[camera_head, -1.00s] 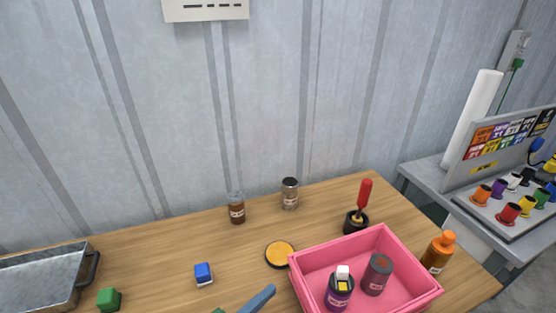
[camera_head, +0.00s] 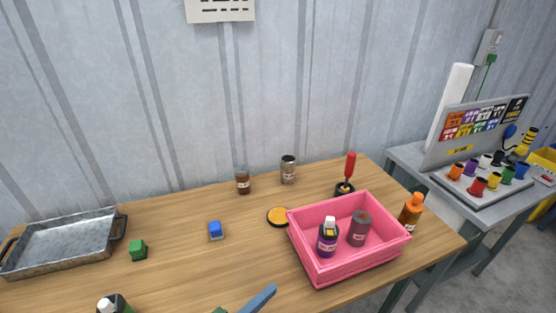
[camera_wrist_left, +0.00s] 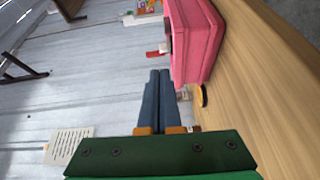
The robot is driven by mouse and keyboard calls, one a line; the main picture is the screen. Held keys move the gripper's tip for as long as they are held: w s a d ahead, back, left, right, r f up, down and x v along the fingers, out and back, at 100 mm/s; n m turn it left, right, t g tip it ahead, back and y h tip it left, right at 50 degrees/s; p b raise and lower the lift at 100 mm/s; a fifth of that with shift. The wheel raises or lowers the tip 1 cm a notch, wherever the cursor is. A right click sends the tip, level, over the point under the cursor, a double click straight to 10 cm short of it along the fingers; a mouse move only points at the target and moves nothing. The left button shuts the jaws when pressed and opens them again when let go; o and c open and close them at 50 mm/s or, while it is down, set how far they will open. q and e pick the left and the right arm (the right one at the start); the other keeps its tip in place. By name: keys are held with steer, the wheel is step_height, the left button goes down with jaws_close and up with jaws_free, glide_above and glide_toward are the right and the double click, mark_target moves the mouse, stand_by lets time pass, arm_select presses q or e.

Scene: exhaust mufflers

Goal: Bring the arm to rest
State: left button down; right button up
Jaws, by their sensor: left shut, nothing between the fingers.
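The bin also shows in the left wrist view (camera_wrist_left: 195,45), to the right of the fingers. My right gripper is not in view.
Two jars, a yellow-orange disc (camera_head: 279,217), a red-handled tool in a dark pot and an orange bottle (camera_head: 411,212) surround the bin.

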arm_select(q)
steer(key=f+m+y, duration=0.1)
steer(key=m+y, duration=0.1)
steer(key=s+a+f+m+g+y, duration=0.1)
steer(key=f+y, duration=0.1)
steer(key=f+m+g+y, duration=0.1)
steer(key=m, duration=0.1)
steer(key=shift+s+a+f+m+y, duration=0.15)
steer(key=shift+a+m+y, duration=0.15)
steer(key=shift+a+y, duration=0.1)
steer(key=s+a+f+m+g+y, duration=0.3)
steer(key=s+a+g, duration=0.1)
steer(key=s+a, duration=0.2)
steer(key=s+a+f+m+g+y, duration=0.2)
steer(key=s+a+f+g+y, duration=0.15)
steer(key=s+a, duration=0.3)
step_height(320, 180, down, 22)
steer(key=s+b, duration=0.3)
steer(key=b, duration=0.3)
steer(key=s+a+f+g+b, duration=0.2)
steer(key=s+f+b, duration=0.2)
steer(key=s+f, duration=0.7)
steer(key=shift+f, duration=0.8)
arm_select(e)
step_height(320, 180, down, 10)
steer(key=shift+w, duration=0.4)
